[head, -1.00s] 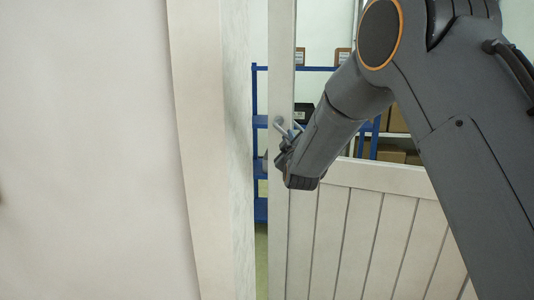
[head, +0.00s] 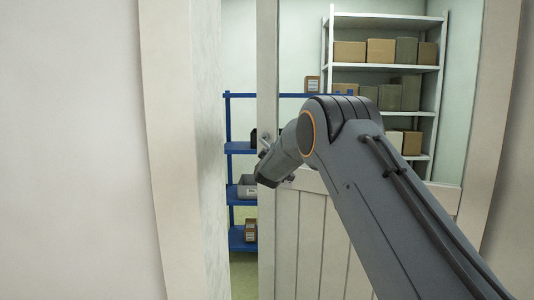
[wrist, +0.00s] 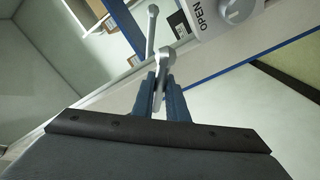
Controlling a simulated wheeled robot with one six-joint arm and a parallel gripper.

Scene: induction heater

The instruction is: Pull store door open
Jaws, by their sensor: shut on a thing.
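The store door (head: 320,235) is off-white, with vertical boards below and an opening or clear pane above. It stands ajar, with a gap between its left edge and the left jamb. My gripper (head: 262,170) is at the door's left edge. In the wrist view, the blue fingers of my gripper (wrist: 160,98) are shut on the silver door handle (wrist: 164,62). A second silver lever (wrist: 151,30) shows just beyond it. A light plate marked OPEN with a round knob (wrist: 236,10) is beside the handle. My arm hides part of the door's middle in the head view.
The left jamb (head: 180,150) and the wall left of it border the doorway. The right jamb (head: 492,120) stands at the right. Inside are a blue shelf (head: 240,148) and a pale rack (head: 385,68) with several boxes. The floor shows in the gap.

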